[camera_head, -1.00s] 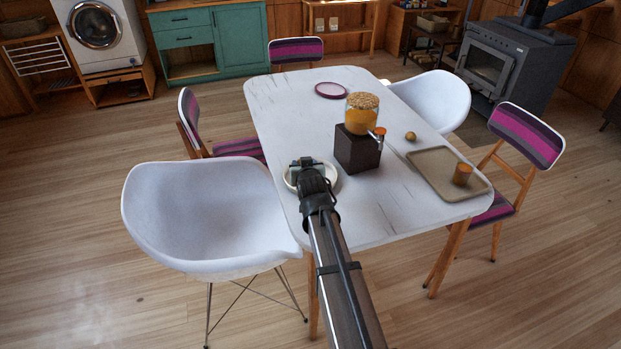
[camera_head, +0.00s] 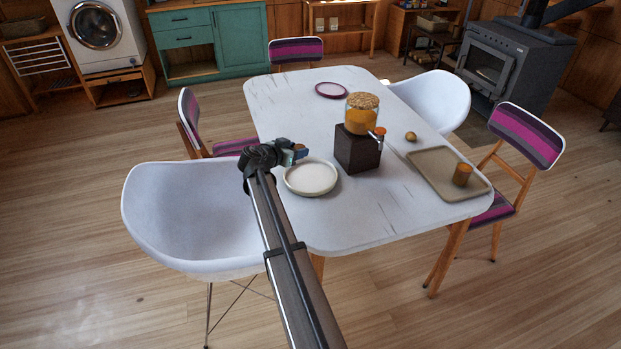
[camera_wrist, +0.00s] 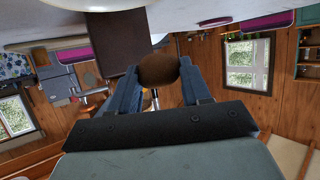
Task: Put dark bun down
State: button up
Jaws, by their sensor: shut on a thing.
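The dark bun (camera_wrist: 158,68) is a rounded brown lump between the two blue fingers of my gripper (camera_wrist: 158,82) in the wrist view. The fingers are shut on it, one on each side. In the head view my gripper (camera_head: 297,151) is above the left side of the white table (camera_head: 295,100), up and left of a cream plate (camera_head: 311,188). The plate looks empty. I cannot make out the bun in the head view.
A dark block (camera_head: 357,152) carries a jar of orange contents (camera_head: 362,115), right of the plate. A purple-rimmed plate (camera_head: 331,90) lies at the back.

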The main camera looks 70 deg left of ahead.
aim_at(299, 182)
jog(key=shift+w+d+r+m+t+h, duration=0.2)
jog(key=shift+m+t+h, duration=0.1)
jog(key=shift+m+h, duration=0.1)
jog(key=shift+d+f+m+t+h, duration=0.25)
jog(key=shift+m+t+h, duration=0.05)
jog(key=shift+m+h, duration=0.3)
jog(key=shift+f, duration=4.9)
jog(key=shift+f, duration=0.15)
jog(key=o, duration=1)
jog(key=shift+o, duration=0.2)
jog(key=v, duration=1.2)
jog(key=shift+r, duration=0.2)
jog(key=shift+w, duration=0.1)
